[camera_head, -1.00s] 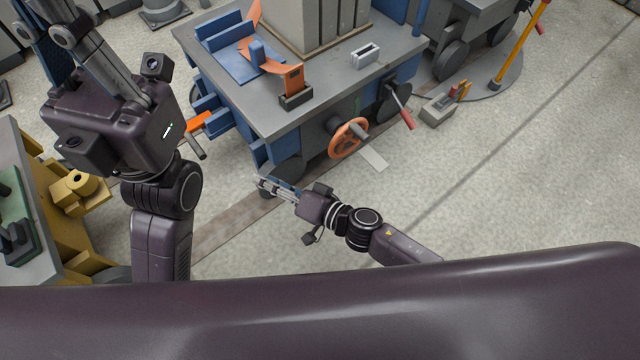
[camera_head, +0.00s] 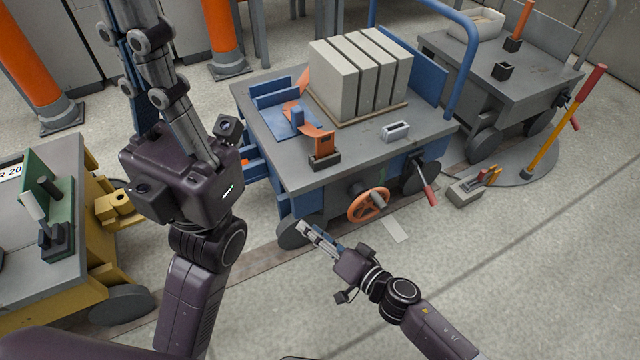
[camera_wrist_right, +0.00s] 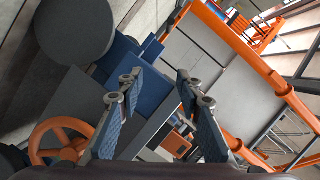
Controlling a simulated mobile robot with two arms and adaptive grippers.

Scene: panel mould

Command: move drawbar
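No part can be named as the drawbar for certain. A small orange piece (camera_head: 245,161) shows between blue blocks at the left end of the grey-topped blue cart (camera_head: 345,165), mostly hidden behind my left gripper. My left gripper (camera_head: 128,12) rises large in front of the camera, fingers pointing up to the top edge; their opening is unclear. My right gripper (camera_head: 310,232) is low beside the cart's front left wheel, apart from the cart. In the right wrist view its fingers (camera_wrist_right: 158,78) are spread, with nothing between them.
The cart carries grey slabs (camera_head: 335,85), an orange bent piece (camera_head: 318,135) in a dark socket and an orange handwheel (camera_head: 368,205). A yellow cart (camera_head: 70,285) stands left, a grey cart (camera_head: 500,75) at the back right. Floor at the lower right is clear.

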